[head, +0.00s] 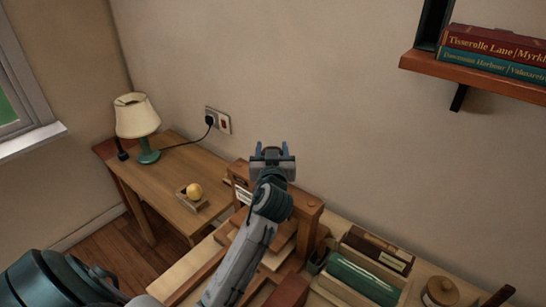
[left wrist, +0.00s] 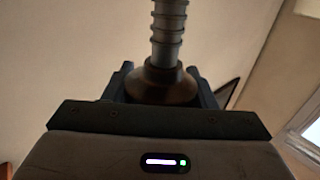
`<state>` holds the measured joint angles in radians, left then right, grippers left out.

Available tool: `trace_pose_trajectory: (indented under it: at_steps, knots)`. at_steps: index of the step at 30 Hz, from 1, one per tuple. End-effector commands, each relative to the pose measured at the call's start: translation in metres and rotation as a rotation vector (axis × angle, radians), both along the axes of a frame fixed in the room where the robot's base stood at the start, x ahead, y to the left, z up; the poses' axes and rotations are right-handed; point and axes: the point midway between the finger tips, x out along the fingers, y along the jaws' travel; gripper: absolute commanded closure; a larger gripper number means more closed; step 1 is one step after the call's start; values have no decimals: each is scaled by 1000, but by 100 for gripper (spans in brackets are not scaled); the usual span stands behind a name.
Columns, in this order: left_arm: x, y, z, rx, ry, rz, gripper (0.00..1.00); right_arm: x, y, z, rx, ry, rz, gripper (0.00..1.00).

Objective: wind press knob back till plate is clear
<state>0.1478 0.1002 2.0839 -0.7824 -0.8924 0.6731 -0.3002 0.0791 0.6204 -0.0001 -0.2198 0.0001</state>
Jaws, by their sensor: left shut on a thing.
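The wooden press (head: 308,204) stands on the bench in the head view, partly covered by my left arm. My left gripper (head: 272,149) is above its crossbeam. In the left wrist view the gripper (left wrist: 163,92) is shut on the dark round knob (left wrist: 160,82), with a finger on each side. A grey threaded screw (left wrist: 168,32) runs from the knob. The knob is hidden in the head view. I cannot make out the plate or the gap below it behind my arm. My right gripper is not in view.
A side table (head: 174,177) at left holds a lamp (head: 138,118) and a small tray with a yellow ball (head: 194,191). Right of the press are a box of books (head: 378,252), a green roll-shaped thing (head: 360,280) and a round wooden item (head: 440,291). A bookshelf (head: 480,77) juts from the wall.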

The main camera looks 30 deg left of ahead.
Motion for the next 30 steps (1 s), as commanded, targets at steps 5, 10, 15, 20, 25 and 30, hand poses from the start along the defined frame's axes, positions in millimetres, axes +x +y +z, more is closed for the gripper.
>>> trace_pose_trajectory:
  at_steps: [5,10,15,20,25,30]
  knots:
    - [0,0,-3,-5,7,2,71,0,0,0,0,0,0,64]
    - [0,0,-3,-5,7,2,35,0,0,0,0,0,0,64]
    - [0,0,-2,-4,6,1,27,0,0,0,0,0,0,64]
    - [-1,-1,-2,-4,4,0,27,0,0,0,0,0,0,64]
    - [-12,-10,-5,-7,3,-1,27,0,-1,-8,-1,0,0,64]
    - [-40,-28,-7,-11,3,-1,27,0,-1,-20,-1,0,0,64]
